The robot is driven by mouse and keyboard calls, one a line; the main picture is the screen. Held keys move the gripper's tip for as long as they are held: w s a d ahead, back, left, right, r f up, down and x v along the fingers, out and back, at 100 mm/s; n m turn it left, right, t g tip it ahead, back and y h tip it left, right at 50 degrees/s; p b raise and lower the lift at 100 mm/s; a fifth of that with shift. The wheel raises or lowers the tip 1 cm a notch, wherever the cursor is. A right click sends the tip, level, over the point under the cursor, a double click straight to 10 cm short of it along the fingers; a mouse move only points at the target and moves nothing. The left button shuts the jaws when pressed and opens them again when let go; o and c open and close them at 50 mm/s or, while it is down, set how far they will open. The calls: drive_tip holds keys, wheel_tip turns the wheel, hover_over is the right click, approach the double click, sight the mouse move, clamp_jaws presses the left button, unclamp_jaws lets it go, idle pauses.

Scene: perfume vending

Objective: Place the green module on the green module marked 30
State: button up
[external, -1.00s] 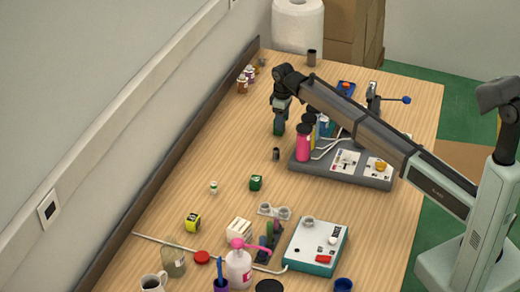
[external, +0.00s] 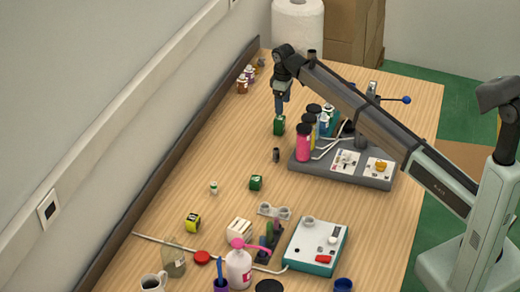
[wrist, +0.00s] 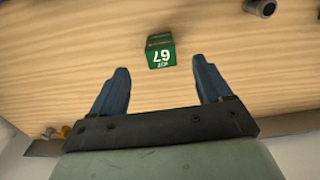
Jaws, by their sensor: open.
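A green module (external: 279,125) stands on the table left of the grey station. In the wrist view this green module (wrist: 160,51) carries white markings that look like 67, upside down. My gripper (external: 280,108) is just above it, pointing down. In the wrist view my gripper's (wrist: 160,66) two blue fingers are spread and empty, with the module beyond their tips, apart from them. A second green module (external: 256,183) sits alone nearer the table's middle. Its marking is too small to read.
A small dark cylinder (external: 276,155) stands between the two green modules. The grey station (external: 335,170) with pink, yellow and blue bottles is to the right. A yellow module (external: 192,222) and a white device (external: 315,243) are nearer the front.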

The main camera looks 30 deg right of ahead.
sight(282, 119)
drive_tip(key=shift+r, duration=2.3)
